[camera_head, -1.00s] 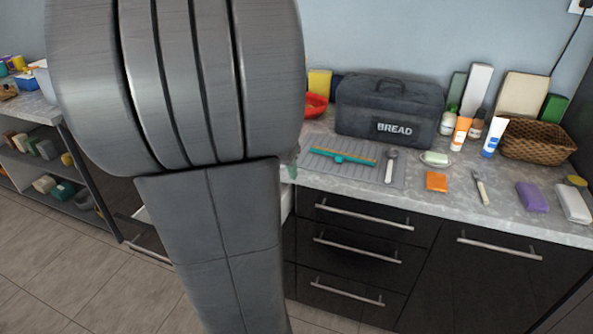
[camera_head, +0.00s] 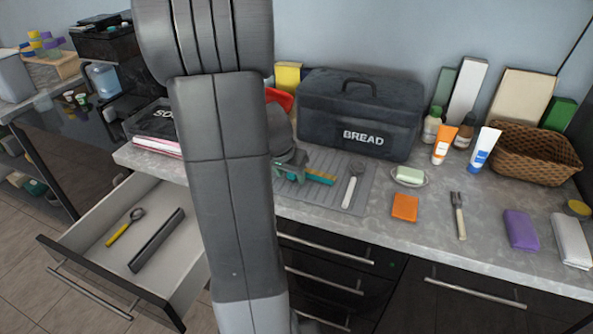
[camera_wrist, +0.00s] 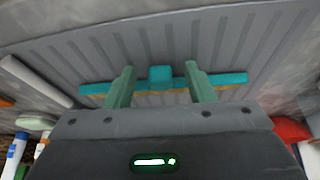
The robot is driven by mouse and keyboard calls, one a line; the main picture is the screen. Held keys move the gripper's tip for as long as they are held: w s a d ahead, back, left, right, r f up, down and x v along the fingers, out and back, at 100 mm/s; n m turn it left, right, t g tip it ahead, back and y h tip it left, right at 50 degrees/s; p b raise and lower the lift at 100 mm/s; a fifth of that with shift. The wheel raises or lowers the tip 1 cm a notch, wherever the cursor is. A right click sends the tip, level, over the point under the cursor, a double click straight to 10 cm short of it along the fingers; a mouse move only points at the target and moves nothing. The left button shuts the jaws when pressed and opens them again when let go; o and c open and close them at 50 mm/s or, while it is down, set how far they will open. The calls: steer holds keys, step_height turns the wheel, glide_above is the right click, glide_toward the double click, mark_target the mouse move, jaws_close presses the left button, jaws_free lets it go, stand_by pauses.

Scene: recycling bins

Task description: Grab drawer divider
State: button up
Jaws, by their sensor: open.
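A long dark bar (camera_head: 157,240), which looks like the drawer divider, lies in the open white drawer (camera_head: 85,232) at the lower left of the head view. A teal squeegee-like tool (camera_wrist: 235,78) with an orange edge lies on the ribbed grey mat (camera_wrist: 270,45). In the head view, its end (camera_head: 318,178) shows on the counter mat. My gripper (camera_wrist: 160,70) is open and empty, with its green fingers apart at the teal tool's middle stub. In the head view my arm hides part of the gripper and the tool. I cannot tell if the fingers touch the tool.
A yellow-handled tool (camera_head: 122,228) lies beside the bar in the drawer. A BREAD box (camera_head: 355,115) stands behind the mat.

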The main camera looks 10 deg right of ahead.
jaws_close()
